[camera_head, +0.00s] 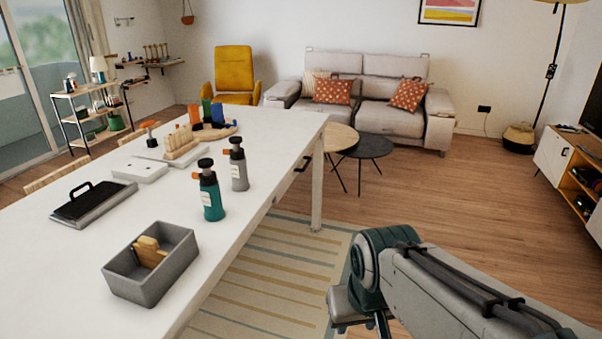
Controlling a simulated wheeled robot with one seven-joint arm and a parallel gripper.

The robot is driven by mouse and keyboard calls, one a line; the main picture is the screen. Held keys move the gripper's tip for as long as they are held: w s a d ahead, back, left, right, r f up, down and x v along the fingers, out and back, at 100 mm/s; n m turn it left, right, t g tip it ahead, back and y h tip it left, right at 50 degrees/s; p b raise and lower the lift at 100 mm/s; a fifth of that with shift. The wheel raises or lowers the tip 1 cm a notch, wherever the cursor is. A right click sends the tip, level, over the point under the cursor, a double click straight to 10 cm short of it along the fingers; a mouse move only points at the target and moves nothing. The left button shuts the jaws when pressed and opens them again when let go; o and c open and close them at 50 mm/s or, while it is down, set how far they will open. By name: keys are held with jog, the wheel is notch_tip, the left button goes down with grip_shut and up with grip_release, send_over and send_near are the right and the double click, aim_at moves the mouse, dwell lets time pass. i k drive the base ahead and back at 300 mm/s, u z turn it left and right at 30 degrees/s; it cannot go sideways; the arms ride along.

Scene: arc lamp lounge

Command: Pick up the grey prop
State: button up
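No single thing is plainly marked as the grey prop; several grey things stand on the white table (290,128). A grey bottle (239,173) with a dark cap and an orange nozzle stands upright. It is just behind and right of a similar teal bottle (212,201). A grey open bin (141,284) sits at the near end of the table with wooden pieces (149,252) inside. My arm shows at the lower right, off the table's right side and apart from these things. My gripper is not clearly visible.
A white box (140,171), a peg block (181,149) and a round board (228,131) with coloured pieces stand farther back. Open floor lies right of the table.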

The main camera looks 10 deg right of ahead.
aim_at(238, 168)
jog(key=z, duration=1)
jog(key=i, duration=1.45)
jog(key=u, duration=0.8)
jog(key=i, duration=1)
jog(key=u, duration=0.95)
